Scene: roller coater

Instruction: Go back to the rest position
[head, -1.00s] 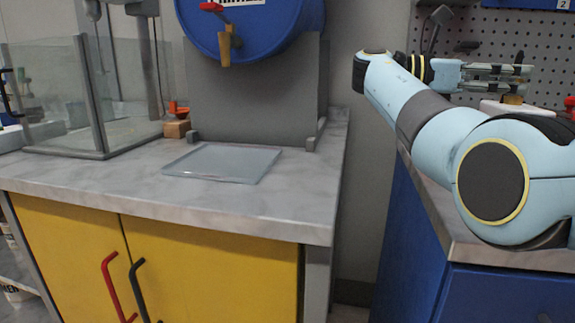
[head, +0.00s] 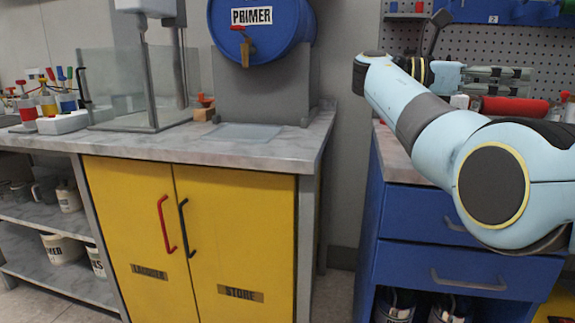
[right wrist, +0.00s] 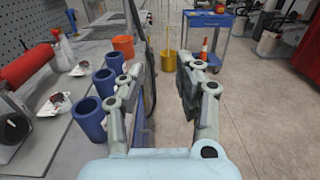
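My right arm comes in from the right in the head view, and its gripper (head: 500,80) points right above the blue workbench (head: 415,215). In the right wrist view the two fingers of this gripper (right wrist: 165,85) stand wide apart with nothing between them. It is open and empty. My left gripper is not in either view.
A grey counter (head: 180,150) with yellow doors (head: 235,240) carries a blue primer drum (head: 262,40) and a glass tank (head: 110,100). A red roller (head: 515,107) lies behind my right arm. Several blue cups (right wrist: 90,118) line the bench edge beside the gripper. Floor (right wrist: 260,120) is open to its right.

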